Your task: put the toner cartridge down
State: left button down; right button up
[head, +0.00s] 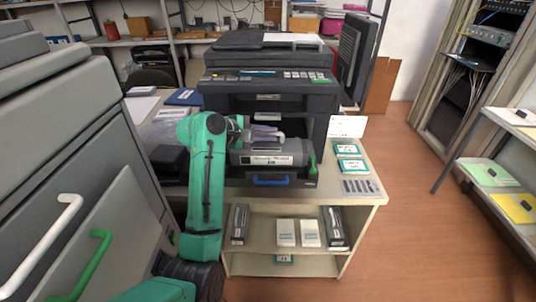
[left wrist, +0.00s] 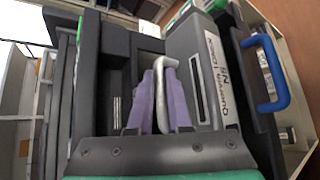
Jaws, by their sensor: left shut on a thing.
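The toner cartridge (head: 275,159) is a grey block with a white label and a pale handle, which also shows in the left wrist view (left wrist: 193,45). It sits in the front opening of the dark printer (head: 265,85), above a blue handle (head: 270,180). My left gripper (head: 268,134) has purple fingers, which also show in the left wrist view (left wrist: 165,75), closed on the pale handle. I cannot tell if the cartridge rests fully on the bay floor. My right gripper is not in view.
The printer stands on a table (head: 372,205) with small teal-and-white boxes (head: 350,158) at its right. The shelf below holds white boxes (head: 286,232) and dark boxes (head: 240,224). A grey cabinet (head: 110,185) is close on the left. Open floor (head: 430,230) lies right.

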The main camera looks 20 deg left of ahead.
aim_at(254, 154)
pick_arm(q)
jog(key=shift+a+f, duration=0.1)
jog(key=shift+f, duration=1.35)
notch_tip(254, 154, down, 4)
jog(key=shift+f, duration=0.1)
jog(key=c, duration=0.8)
grip_release()
jog(key=shift+s, duration=0.1)
jog(key=shift+c, duration=0.2)
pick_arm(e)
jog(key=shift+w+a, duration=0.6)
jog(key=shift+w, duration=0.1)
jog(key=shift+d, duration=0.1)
pick_arm(q)
jog(key=v, duration=0.7)
jog(key=shift+s+b, duration=0.25)
jog(key=shift+b, duration=0.05)
jog(key=shift+w, duration=0.1)
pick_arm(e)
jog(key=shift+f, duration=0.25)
